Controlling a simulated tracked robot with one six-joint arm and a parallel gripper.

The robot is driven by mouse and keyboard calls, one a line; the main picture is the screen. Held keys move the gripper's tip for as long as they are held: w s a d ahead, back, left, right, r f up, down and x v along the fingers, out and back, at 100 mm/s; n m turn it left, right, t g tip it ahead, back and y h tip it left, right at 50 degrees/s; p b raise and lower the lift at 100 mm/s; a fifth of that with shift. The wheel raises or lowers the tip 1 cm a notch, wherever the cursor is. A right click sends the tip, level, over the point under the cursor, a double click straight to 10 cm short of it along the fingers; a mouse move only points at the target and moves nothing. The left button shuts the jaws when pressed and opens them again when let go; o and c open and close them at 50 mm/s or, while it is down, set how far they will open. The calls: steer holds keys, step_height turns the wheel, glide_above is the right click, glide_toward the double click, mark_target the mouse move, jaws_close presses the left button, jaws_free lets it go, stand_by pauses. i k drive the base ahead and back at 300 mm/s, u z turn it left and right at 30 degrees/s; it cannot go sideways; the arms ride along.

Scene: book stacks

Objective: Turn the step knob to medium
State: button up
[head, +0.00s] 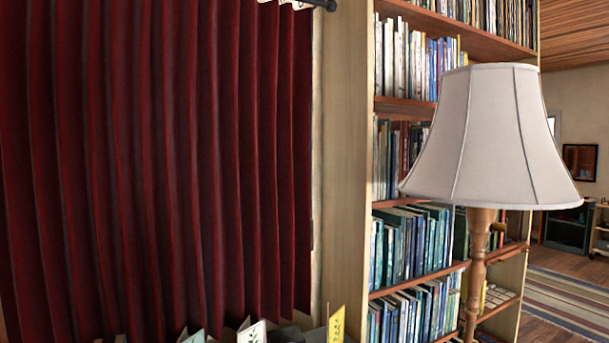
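A dark red curtain (150,160) fills the left. A tall bookcase (345,160) with several shelves of books stands behind the lamp. Several cards, one yellow (337,325), stand along the bottom edge. A striped rug (570,300) lies on the wooden floor at the far right.

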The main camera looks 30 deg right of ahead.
mark_target(497, 226)
steer(key=k, duration=1.35)
steer(key=z, duration=0.4)
steer(key=i, duration=0.8)
steer(key=z, duration=0.9)
steer(key=i, duration=0.45)
steer(key=z, duration=0.2)
